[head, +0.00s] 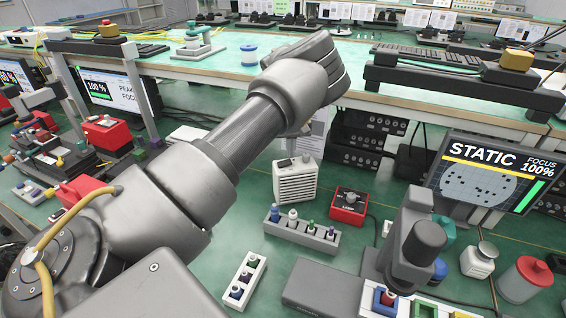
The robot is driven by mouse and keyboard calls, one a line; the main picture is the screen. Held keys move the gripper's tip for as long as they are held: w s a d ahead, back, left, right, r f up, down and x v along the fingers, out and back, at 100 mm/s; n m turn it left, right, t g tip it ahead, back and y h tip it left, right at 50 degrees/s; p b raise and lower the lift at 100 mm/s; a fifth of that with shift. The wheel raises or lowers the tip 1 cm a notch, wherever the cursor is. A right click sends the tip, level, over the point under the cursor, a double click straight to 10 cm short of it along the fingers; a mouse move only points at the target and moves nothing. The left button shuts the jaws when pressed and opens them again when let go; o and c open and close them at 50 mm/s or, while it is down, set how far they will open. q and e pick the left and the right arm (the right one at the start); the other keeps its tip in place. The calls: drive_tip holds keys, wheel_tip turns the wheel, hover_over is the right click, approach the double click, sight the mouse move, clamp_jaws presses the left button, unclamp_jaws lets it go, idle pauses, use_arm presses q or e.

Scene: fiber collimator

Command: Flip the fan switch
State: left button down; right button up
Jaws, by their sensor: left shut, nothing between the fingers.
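A small white box with a slatted front, which looks like the fan unit (296,184), stands on the green bench mat in the middle of the head view. A small dark part shows on its top and may be the switch; which way it is set is too small to tell. My left arm comes in from the left and bends down above this box. My left gripper (303,152) is shut and empty, mostly hidden behind my wrist, close over the box's top. I cannot tell whether it touches the switch. My right gripper is not in view.
A red box with a knob (348,206) stands right of the white box. A grey holder with small bottles (301,234) is in front. A microscope (415,240) and a monitor reading STATIC (482,180) stand at the right. Some bare mat lies between them.

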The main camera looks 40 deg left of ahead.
sight(291, 161)
use_arm(q)
drive_tip(key=shift+f+b, duration=0.55)
drive_tip(key=shift+f, duration=0.55)
idle(0.7)
drive_tip(key=shift+r+p, duration=2.5)
drive_tip(key=shift+r, duration=1.1)
